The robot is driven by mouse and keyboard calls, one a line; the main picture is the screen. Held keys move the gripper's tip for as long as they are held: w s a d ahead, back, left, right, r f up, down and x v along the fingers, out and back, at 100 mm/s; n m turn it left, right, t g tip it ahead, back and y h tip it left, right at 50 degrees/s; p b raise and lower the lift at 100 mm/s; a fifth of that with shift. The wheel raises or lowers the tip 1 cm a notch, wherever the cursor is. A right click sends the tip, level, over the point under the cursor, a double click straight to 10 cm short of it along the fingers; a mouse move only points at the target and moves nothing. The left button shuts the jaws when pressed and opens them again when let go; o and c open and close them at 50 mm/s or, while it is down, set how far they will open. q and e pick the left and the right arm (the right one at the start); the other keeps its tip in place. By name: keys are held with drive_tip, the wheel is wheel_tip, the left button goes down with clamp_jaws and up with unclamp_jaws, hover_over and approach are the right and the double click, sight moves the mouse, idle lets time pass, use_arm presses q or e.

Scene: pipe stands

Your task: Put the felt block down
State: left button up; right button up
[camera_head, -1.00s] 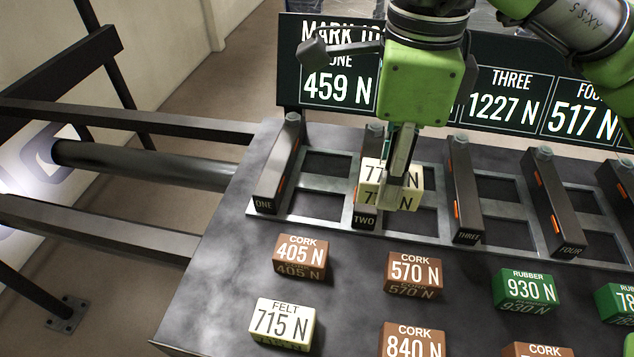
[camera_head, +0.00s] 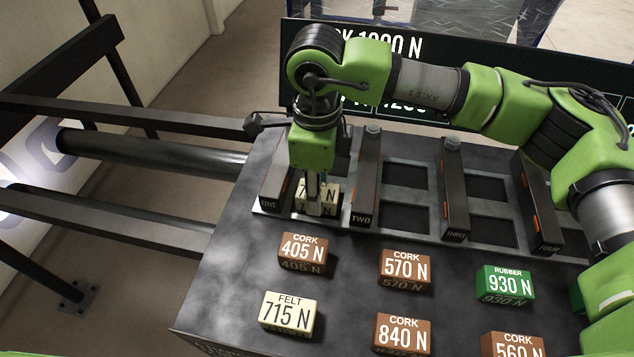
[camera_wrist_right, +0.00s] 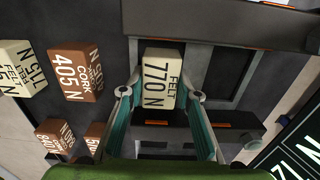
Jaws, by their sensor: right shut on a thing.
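The cream felt block marked 770 N (camera_wrist_right: 161,75) sits between the fingers of my right gripper (camera_wrist_right: 163,93) in the right wrist view. In the head view my right gripper (camera_head: 314,197) is shut on this block (camera_head: 328,202), which is partly hidden by the fingers. The block is between the posts labelled ONE (camera_head: 273,180) and TWO (camera_head: 366,180), at the front part of that bay. I cannot tell whether its underside touches the frame. My left gripper is not in view.
Cork blocks 405 N (camera_head: 303,252), 570 N (camera_head: 405,268) and 840 N (camera_head: 402,333), felt 715 N (camera_head: 289,314) and rubber 930 N (camera_head: 506,284) stand on the dark table in front. Posts THREE (camera_head: 453,190) and FOUR (camera_head: 538,205) stand to the right. A sign board (camera_head: 470,55) is behind.

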drive_tip(key=shift+f, duration=0.1)
drive_tip(key=shift+f, duration=0.1)
drive_tip(key=o, duration=1)
drive_tip(key=shift+o, duration=0.2)
drive_tip(key=shift+r, duration=0.3)
wheel_tip(320, 180, up, 12)
drive_tip(key=b, duration=0.3)
